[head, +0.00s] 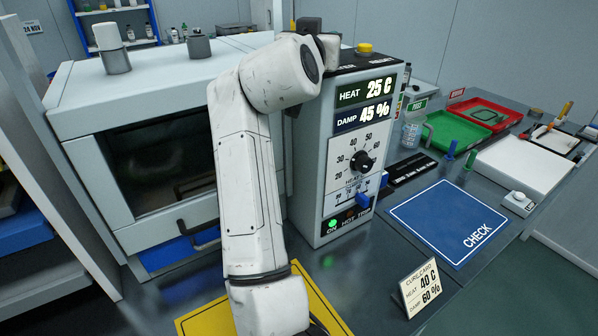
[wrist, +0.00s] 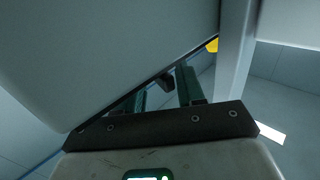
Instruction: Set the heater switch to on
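The control panel (head: 315,190) is a pale upright box beside the oven. Its displays read HEAT 25 C and DAMP 45 %. The heater switch is not clearly visible; my arm covers part of the panel's top, where a label is partly hidden. My gripper is at the panel's top left in the head view, its fingers hidden there. In the wrist view my gripper (wrist: 163,92) has two dark green fingers apart with a gap between them. A small dark block (wrist: 166,80) shows in that gap; I cannot tell whether it is the switch or whether it is touched.
A yellow button (head: 364,48) sits on the panel's top. The oven (head: 90,120) stands left. The blue CHECK mat (head: 435,220) is bare.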

